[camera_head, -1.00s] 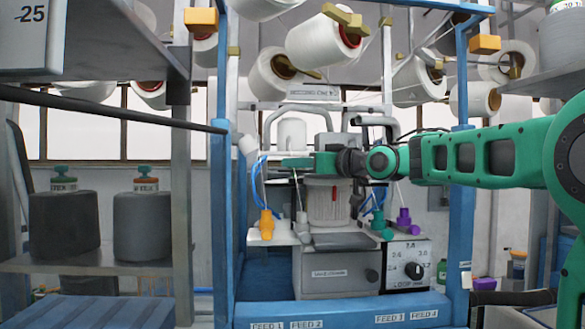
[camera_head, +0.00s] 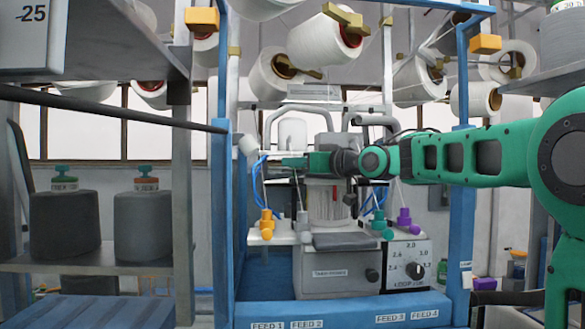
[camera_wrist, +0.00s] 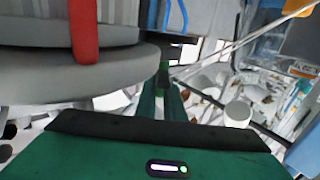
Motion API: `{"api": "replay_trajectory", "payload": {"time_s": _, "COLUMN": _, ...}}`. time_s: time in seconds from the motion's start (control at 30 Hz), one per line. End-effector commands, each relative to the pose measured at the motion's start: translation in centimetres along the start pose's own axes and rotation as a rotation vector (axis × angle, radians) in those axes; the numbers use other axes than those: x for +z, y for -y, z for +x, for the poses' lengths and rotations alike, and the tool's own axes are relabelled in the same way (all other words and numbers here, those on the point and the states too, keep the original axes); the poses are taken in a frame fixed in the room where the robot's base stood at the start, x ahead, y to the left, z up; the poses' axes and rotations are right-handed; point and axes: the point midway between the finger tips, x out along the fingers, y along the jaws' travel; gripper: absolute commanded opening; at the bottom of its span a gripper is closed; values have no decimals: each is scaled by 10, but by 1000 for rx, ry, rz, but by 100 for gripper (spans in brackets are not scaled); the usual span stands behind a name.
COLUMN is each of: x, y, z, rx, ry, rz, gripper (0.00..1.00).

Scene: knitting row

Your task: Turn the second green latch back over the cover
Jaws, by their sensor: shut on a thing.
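My gripper (camera_head: 294,162) reaches in from the right, level, at the top of the grey ribbed cylinder (camera_head: 326,208) in the middle of the machine. In the wrist view its two dark green fingers (camera_wrist: 163,88) are close together, with a small green piece (camera_wrist: 163,72) between their tips. This piece looks like the green latch, but most of it is hidden. The round grey cover rim (camera_wrist: 70,75) lies just left of the fingers, with a red upright strip (camera_wrist: 85,30) across it. The far side of the cover is hidden.
Blue frame posts (camera_head: 224,200) stand on both sides. Orange (camera_head: 267,222), green (camera_head: 381,224) and purple (camera_head: 404,218) yarn feeders flank the cylinder. A dial panel (camera_head: 405,266) is at the lower right. Thin yarns and blue tubes run near the gripper.

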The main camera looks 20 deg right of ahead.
Motion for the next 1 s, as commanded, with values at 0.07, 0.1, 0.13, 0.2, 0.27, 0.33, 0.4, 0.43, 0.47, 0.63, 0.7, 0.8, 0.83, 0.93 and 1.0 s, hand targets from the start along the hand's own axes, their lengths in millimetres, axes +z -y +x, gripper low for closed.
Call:
{"api": "replay_trajectory", "payload": {"time_s": 0.07, "x": 0, "y": -3, "z": -1, "rx": 6, "ry": 0, "rz": 0, "gripper": 0}}
{"api": "replay_trajectory", "payload": {"time_s": 0.1, "x": 0, "y": -3, "z": -1, "rx": 6, "ry": 0, "rz": 0, "gripper": 0}}
{"api": "replay_trajectory", "payload": {"time_s": 0.13, "x": 0, "y": -3, "z": -1, "rx": 6, "ry": 0, "rz": 0, "gripper": 0}}
{"api": "replay_trajectory", "payload": {"time_s": 0.2, "x": 0, "y": -3, "z": -1, "rx": 7, "ry": 0, "rz": 0, "gripper": 0}}
{"api": "replay_trajectory", "payload": {"time_s": 0.27, "x": 0, "y": -4, "z": -1, "rx": 7, "ry": 0, "rz": 0, "gripper": 0}}
{"api": "replay_trajectory", "payload": {"time_s": 0.33, "x": 0, "y": -4, "z": -1, "rx": 7, "ry": 0, "rz": 0, "gripper": 0}}
{"api": "replay_trajectory", "payload": {"time_s": 0.4, "x": 0, "y": -4, "z": -1, "rx": 8, "ry": 0, "rz": 0, "gripper": 0}}
{"api": "replay_trajectory", "payload": {"time_s": 0.43, "x": 0, "y": -4, "z": -1, "rx": 8, "ry": 0, "rz": 0, "gripper": 0}}
{"api": "replay_trajectory", "payload": {"time_s": 0.47, "x": 0, "y": -4, "z": -1, "rx": 8, "ry": 0, "rz": 0, "gripper": 0}}
{"api": "replay_trajectory", "payload": {"time_s": 0.63, "x": 0, "y": -4, "z": -1, "rx": 9, "ry": 1, "rz": 0, "gripper": 0}}
{"api": "replay_trajectory", "payload": {"time_s": 0.7, "x": 0, "y": -5, "z": -1, "rx": 9, "ry": 1, "rz": 0, "gripper": 0}}
{"api": "replay_trajectory", "payload": {"time_s": 0.8, "x": 0, "y": -5, "z": -1, "rx": 10, "ry": 1, "rz": 0, "gripper": 0}}
{"api": "replay_trajectory", "payload": {"time_s": 0.83, "x": 0, "y": -5, "z": -1, "rx": 10, "ry": 1, "rz": 0, "gripper": 0}}
{"api": "replay_trajectory", "payload": {"time_s": 0.93, "x": 0, "y": -5, "z": -2, "rx": 10, "ry": 1, "rz": 0, "gripper": 0}}
{"api": "replay_trajectory", "payload": {"time_s": 1.0, "x": 0, "y": -5, "z": -2, "rx": 11, "ry": 1, "rz": 0, "gripper": 16}}
